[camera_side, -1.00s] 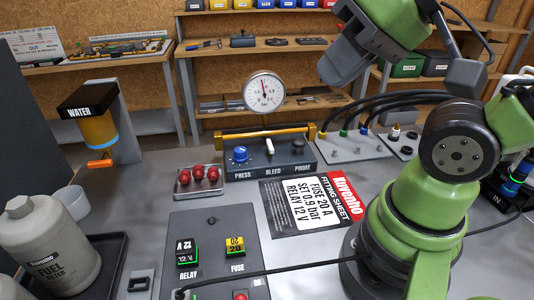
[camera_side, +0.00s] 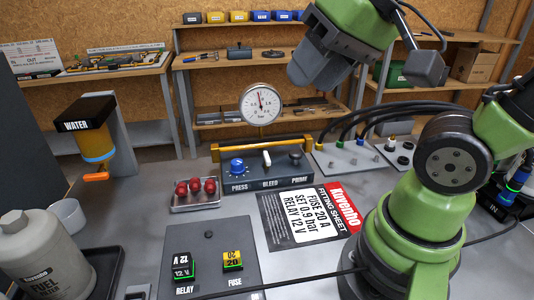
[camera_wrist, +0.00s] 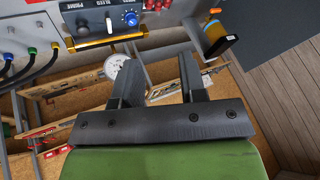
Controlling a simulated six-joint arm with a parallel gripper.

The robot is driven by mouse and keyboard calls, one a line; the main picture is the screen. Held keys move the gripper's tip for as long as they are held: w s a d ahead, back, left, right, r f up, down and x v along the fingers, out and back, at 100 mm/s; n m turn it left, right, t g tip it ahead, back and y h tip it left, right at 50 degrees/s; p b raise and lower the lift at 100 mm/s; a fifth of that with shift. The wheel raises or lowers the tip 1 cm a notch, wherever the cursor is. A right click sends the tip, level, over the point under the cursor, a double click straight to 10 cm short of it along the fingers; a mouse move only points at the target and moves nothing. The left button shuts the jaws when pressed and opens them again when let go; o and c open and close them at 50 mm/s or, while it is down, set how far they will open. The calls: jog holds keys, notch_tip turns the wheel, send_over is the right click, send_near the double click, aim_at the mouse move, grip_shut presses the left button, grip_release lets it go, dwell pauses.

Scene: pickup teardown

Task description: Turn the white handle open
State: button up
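The white handle (camera_side: 267,158) is a short lever standing upright above the BLEED label on a dark control box (camera_side: 270,182). In the wrist view the white handle (camera_wrist: 108,24) shows at the top, on the box's upside-down face. My gripper (camera_side: 300,76) is in the air above and behind the box, up and to the right of the handle in the side view, well apart from it. In the wrist view my gripper (camera_wrist: 158,62) has its two dark fingers spread with nothing between them.
A blue PRESS knob (camera_side: 237,166) and a dark PRIME knob flank the handle. A yellow bar (camera_side: 240,149) runs along the box's back, with a round gauge (camera_side: 260,103) above. Red caps (camera_side: 195,186) sit in a tray at left. Hoses (camera_side: 375,120) arch at right.

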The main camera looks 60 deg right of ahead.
jog(key=w+d+f+m+g+h, duration=0.1)
jog(key=w+d+f+g, duration=0.15)
jog(key=w, duration=0.25)
jog(key=w+d+f+m+g, duration=0.1)
jog(key=w+d, duration=0.2)
jog(key=w, duration=0.2)
jog(key=m+g, duration=0.2)
jog(key=g, duration=0.1)
send_over(267, 156)
notch_tip(267, 156, down, 14)
jog(key=r, duration=0.1)
notch_tip(267, 156, down, 10)
jog(key=shift+r, duration=0.15)
grip_shut()
